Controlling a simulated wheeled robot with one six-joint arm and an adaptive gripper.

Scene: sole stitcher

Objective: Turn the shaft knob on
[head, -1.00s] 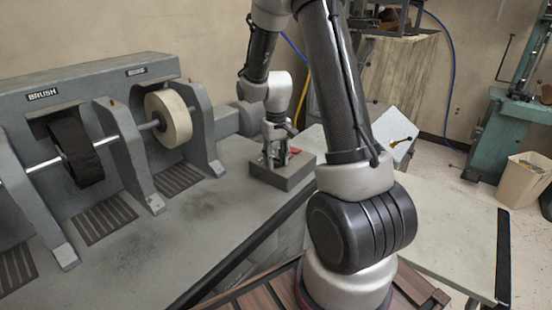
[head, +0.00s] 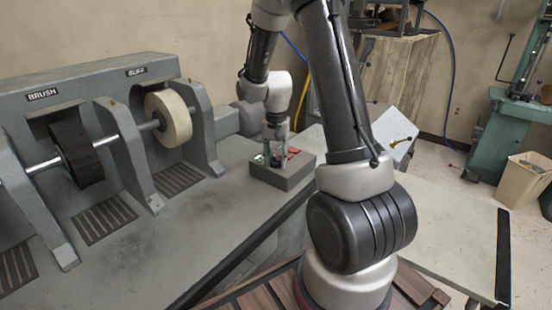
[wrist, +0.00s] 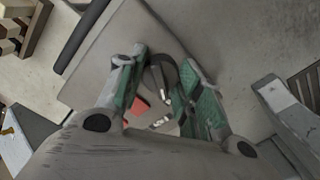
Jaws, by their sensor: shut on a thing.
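The grey control box (head: 284,178) stands on the bench by the machine's right end. My gripper (head: 274,160) points down onto its top. In the wrist view, the dark round shaft knob (wrist: 161,76) with a pale pointer bar sits between the green-padded fingers (wrist: 168,98), which are closed on it. The fingers hide part of the knob. A red part (wrist: 139,107) shows beside the left finger in the wrist view. In the head view, a bright green patch (head: 258,158) shows at the box's left; whether it is a lamp or button is unclear.
The grey machine carries a dark brush wheel (head: 76,150) and a pale buff wheel (head: 170,118) on one shaft, left of the box. A bench stretch (head: 165,235) in front is clear. A pale table (head: 450,235) stands at right.

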